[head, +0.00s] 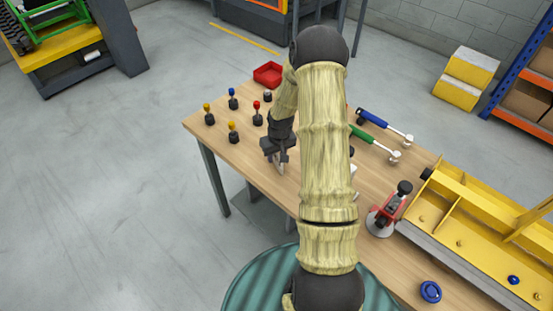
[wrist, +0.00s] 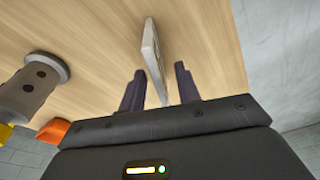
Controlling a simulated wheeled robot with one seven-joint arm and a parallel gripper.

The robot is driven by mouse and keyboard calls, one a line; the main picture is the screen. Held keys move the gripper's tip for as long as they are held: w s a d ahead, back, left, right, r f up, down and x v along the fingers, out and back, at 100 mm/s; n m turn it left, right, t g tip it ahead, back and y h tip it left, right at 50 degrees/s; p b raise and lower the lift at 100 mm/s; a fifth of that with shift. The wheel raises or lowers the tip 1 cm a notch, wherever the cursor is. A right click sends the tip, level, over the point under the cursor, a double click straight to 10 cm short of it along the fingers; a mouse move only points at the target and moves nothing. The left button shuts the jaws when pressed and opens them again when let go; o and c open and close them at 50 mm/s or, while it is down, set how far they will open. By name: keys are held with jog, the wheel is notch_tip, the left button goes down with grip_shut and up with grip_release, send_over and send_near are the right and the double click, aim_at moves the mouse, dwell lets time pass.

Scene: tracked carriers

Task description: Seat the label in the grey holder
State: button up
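A thin, pale grey-white plate (wrist: 152,45), which looks like the label, stands edge-on between the fingers of my gripper (wrist: 159,78) in the wrist view. The fingers are apart, with a clear gap on the plate's right side and a narrower one on its left. In the head view my gripper (head: 279,160) is low over the table near its front edge, and a small pale piece shows at its fingertips. A whitish piece (head: 354,171) shows partly behind my arm; I cannot tell whether it is the grey holder.
Several pegs with coloured tops (head: 233,132) stand left of my gripper on the wooden table (head: 215,119). A red tray (head: 268,74) lies behind. Blue (head: 373,119) and green (head: 362,136) handled tools, a red clamp (head: 388,210) and a yellow carrier (head: 470,210) are on the right.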

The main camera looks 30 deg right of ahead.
grip_shut()
notch_tip(320, 180, up, 10)
jog(key=shift+r+b, duration=0.25)
jog(key=shift+b, duration=0.45)
jog(key=shift+w, duration=0.1)
dwell(0.5)
